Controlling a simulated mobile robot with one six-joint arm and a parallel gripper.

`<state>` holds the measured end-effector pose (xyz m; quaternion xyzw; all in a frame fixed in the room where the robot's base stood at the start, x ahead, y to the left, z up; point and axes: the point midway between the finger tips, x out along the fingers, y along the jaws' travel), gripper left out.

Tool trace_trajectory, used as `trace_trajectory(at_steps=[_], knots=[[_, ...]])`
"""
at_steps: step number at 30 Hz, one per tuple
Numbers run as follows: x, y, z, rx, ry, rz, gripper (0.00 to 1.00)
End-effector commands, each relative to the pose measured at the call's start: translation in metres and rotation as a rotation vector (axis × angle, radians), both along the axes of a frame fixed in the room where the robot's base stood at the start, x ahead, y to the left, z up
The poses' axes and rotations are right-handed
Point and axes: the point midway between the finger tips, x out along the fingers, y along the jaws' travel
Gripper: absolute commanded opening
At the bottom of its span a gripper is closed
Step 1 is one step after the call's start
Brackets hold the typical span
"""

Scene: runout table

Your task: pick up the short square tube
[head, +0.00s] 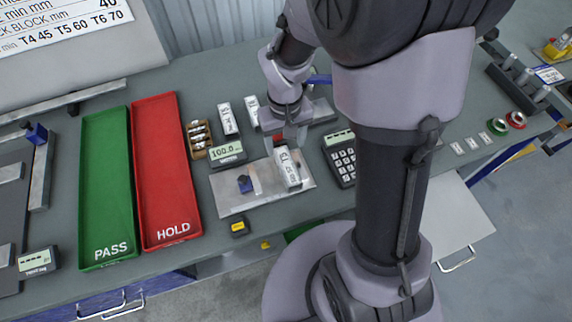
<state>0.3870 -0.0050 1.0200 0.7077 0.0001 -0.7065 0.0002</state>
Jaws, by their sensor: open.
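A pale square tube with dark lettering (287,172) lies on the light grey plate (235,204), close under my gripper. Two more pale lettered pieces, one on the left (228,119) and one on the right (252,108), are on the table behind the plate. I cannot tell from this view which is the short one. My gripper (285,140) is open, pointing down over the far end of the tube on the plate. My arm hides part of the table there, and I cannot tell whether the jaws touch the tube.
A small blue block (245,184) stands on the plate. A display (228,153) and a small box of cylindrical pieces (199,139) lie left; a keypad (341,158) lies right. Further left are the red HOLD tray (168,190) and green PASS tray (105,190), both empty.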

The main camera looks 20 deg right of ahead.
Motion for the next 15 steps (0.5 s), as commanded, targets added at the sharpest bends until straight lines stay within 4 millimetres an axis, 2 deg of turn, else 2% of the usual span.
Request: trace_trajectory(at_steps=[3, 6, 14, 15], knots=[[-0.003, 0.004, -0.029, 0.0, 0.004, 0.001, 0.62], [-0.003, 0.005, -0.045, 0.0, 0.003, 0.0, 0.62], [-0.002, 0.005, -0.049, 0.0, 0.001, -0.001, 0.62], [-0.003, 0.005, -0.049, 0.0, 0.001, -0.001, 0.58]])
